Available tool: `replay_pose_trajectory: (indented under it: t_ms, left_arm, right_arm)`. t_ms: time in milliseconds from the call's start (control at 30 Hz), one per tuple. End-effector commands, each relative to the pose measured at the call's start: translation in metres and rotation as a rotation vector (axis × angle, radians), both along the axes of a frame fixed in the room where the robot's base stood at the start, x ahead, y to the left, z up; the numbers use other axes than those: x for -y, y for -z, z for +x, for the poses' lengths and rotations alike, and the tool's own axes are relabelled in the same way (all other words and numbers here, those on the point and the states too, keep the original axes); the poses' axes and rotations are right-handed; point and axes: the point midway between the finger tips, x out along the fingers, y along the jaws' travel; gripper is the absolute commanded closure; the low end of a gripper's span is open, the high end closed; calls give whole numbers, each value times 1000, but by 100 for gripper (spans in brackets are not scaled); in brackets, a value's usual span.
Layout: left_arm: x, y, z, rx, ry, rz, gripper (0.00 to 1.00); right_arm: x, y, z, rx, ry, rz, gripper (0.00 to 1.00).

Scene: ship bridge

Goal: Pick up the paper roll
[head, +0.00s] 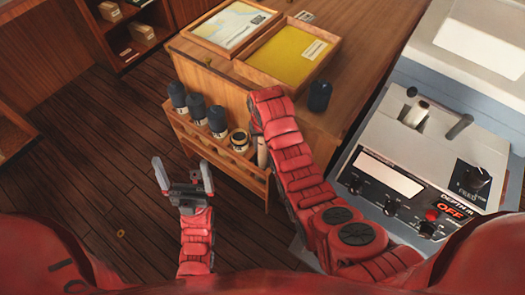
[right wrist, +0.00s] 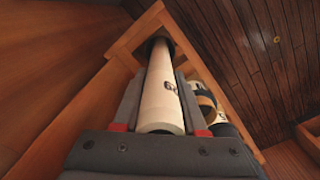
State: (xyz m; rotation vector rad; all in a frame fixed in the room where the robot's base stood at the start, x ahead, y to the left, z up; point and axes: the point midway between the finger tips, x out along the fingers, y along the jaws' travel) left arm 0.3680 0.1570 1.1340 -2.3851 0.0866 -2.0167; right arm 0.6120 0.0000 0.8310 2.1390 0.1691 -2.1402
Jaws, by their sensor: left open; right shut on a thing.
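The pale paper roll (right wrist: 162,95) stands in a hole of the wooden side rack and fills the middle of the right wrist view. In the head view, a strip of it (head: 262,152) shows at the rack's right end, under my right arm. My right gripper (right wrist: 160,100) is shut on the roll, with one dark finger on each side. The roll's far end is still inside the rack hole. My left gripper (head: 184,176) is open and empty, left of the rack and above the floor.
The rack (head: 230,158) also holds several dark-capped cylinders (head: 217,120) left of the roll. A wooden desk with a yellow tray (head: 285,55) and a dark cylinder (head: 320,95) stands behind. A depth recorder console (head: 420,160) is at right.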

Motion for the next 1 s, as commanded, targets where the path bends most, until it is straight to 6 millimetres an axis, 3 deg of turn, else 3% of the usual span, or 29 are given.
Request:
replay_pose_trajectory:
  t_ms: [100,200,567,900,1000]
  left_arm:
    - [0,8,0,0,0,0,0]
    - [0,-24,0,0,0,0,0]
    - [0,-93,0,0,0,0,0]
    - [0,-173,0,0,0,0,0]
    - [0,-161,0,0,0,0,0]
  right_arm:
    - [-1,-29,3,12,0,4,100]
    - [0,-60,0,1,0,0,100]
    - [0,-129,1,1,0,0,100]
    - [0,-212,1,1,2,2,100]
    - [1,-203,0,-6,5,4,100]
